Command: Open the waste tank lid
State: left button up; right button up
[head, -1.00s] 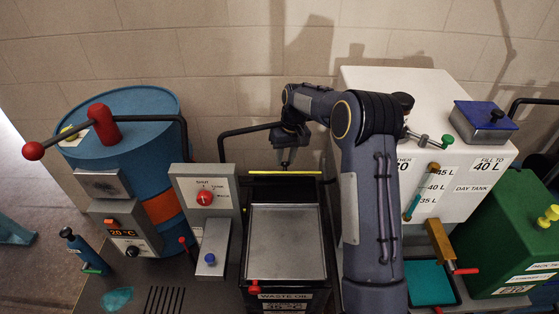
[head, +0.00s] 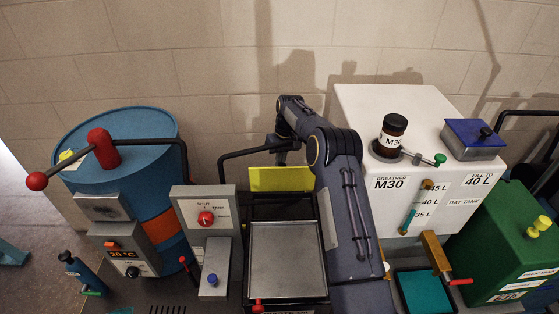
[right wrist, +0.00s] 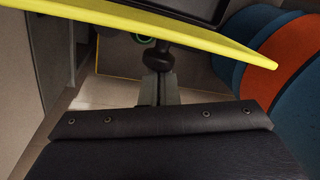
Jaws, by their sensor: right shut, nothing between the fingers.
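The waste tank (head: 250,296) stands in the middle of the head view, with a flat grey metal top plate (head: 286,262) at its front. Its lid shows as a yellow panel (head: 282,179) raised at the back, its broad face towards the head camera. In the right wrist view the yellow lid (right wrist: 215,40) slants across the top, with a dark round knob (right wrist: 158,57) below it. My right gripper (right wrist: 158,88) is shut and empty, close to that knob; whether they touch is unclear. In the head view its fingertips are hidden behind the lid. My left gripper is not in view.
A blue drum (head: 133,172) with a black pipe and a grey switch box (head: 206,214) stand left of the tank. A white day tank (head: 445,150) and a green container (head: 510,250) stand to the right. A wall is close behind.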

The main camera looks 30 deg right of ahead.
jog(key=o, duration=0.5)
jog(key=shift+s+d+f, duration=0.15)
jog(key=shift+s+d, duration=0.25)
jog(key=shift+d, duration=0.35)
jog(key=o, duration=0.5)
jog(key=shift+w+a, duration=0.1)
jog(key=shift+a, duration=0.2)
jog(key=r, duration=0.5)
jog(key=d+r+b, duration=0.1)
jog(key=r, duration=0.2)
jog(key=shift+d, duration=0.1)
